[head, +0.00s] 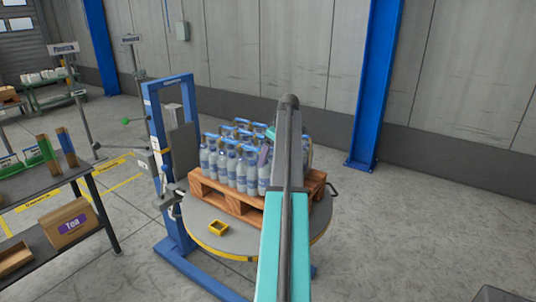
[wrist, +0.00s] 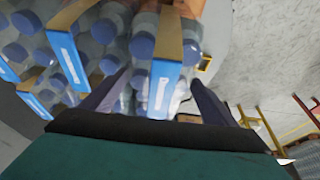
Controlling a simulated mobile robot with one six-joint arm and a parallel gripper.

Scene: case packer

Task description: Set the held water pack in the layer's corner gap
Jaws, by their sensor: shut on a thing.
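My gripper (wrist: 158,98) is shut on a water pack (wrist: 163,85) of clear bottles with blue caps and a blue-and-cardboard carry strip, seen between the two dark fingers in the wrist view. Other water packs (wrist: 65,55) stand close to its left. In the head view several packs (head: 232,165) form a layer on a wooden pallet (head: 225,200). My arm crosses in front of the layer's right part, so the held pack and the corner gap are mostly hidden. One purplish finger (head: 264,155) shows beside the arm. I cannot tell whether the held pack touches the pallet.
A dark shelf with a Tea carton (head: 70,224) is further left.

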